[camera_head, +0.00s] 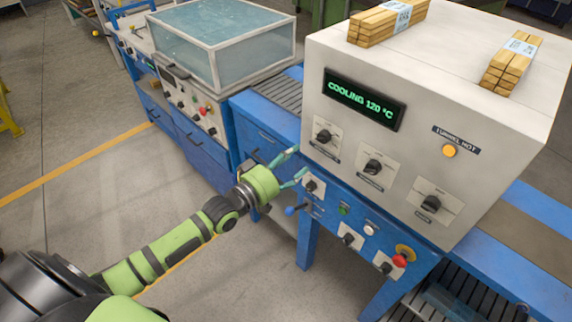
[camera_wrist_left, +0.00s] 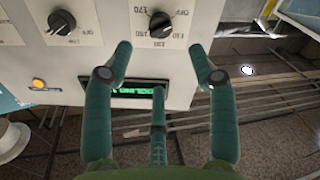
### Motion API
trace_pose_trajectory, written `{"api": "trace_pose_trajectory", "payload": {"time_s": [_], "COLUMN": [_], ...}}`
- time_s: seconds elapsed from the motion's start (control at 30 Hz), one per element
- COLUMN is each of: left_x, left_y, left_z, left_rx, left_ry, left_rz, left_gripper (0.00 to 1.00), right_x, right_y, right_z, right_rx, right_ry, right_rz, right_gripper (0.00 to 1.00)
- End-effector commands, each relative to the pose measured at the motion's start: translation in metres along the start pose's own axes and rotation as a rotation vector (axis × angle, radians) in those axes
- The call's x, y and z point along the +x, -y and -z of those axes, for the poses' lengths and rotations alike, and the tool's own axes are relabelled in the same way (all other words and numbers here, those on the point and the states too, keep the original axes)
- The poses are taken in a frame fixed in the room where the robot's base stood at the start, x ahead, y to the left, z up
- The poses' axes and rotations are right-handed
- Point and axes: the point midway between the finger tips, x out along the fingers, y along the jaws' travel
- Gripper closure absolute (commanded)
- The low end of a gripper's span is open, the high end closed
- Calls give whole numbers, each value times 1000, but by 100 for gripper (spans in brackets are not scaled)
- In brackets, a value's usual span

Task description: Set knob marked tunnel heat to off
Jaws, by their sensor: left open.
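The white tunnel housing (camera_head: 320,60) carries three dark knobs in a slanting row: a left knob (camera_head: 324,136), a middle knob (camera_head: 373,167) and a right knob (camera_head: 431,203). Their small labels are too blurred to read, so I cannot tell which is tunnel heat. My left gripper (camera_head: 300,160) is open and empty just left of the left knob. In the left wrist view, its spread fingers (camera_wrist_left: 162,62) face a knob with a numbered scale (camera_wrist_left: 160,22), apart from it. Another knob with OFF markings (camera_wrist_left: 62,20) lies left of it. My right gripper is not seen.
A green display (camera_head: 364,98) reads COOLING 120 °C. An orange lamp (camera_head: 449,151) is beside the label TUNNEL HOT. Below are small knobs, buttons and a red emergency stop (camera_head: 400,261). Wood bundles (camera_head: 388,22) lie on the housing. Open floor (camera_head: 90,220) lies left.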

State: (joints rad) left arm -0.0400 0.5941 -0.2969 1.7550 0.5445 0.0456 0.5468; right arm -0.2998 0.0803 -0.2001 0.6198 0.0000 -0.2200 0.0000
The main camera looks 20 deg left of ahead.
Motion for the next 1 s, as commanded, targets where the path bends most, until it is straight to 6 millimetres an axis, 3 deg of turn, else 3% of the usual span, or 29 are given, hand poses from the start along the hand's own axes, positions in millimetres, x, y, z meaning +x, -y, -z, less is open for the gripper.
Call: {"api": "trace_pose_trajectory", "payload": {"time_s": [0.2, 0.77, 0.87, 0.97, 1.0], "left_x": [-19, -20, -22, -31, -37], "left_y": [0, 1, 15, 48, 65], "left_z": [0, -1, -15, -51, -71], "left_rx": [-1, 1, 14, 48, 66], "left_ry": [2, 3, 24, 82, 117], "left_rz": [1, 4, 39, 122, 166], "left_gripper": [42, 42, 42, 42, 42], "right_x": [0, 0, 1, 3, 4], "right_y": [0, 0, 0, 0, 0], "right_z": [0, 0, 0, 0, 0], "right_rx": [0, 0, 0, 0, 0], "right_ry": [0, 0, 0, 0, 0], "right_rz": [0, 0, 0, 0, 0], "right_gripper": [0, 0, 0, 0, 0]}}
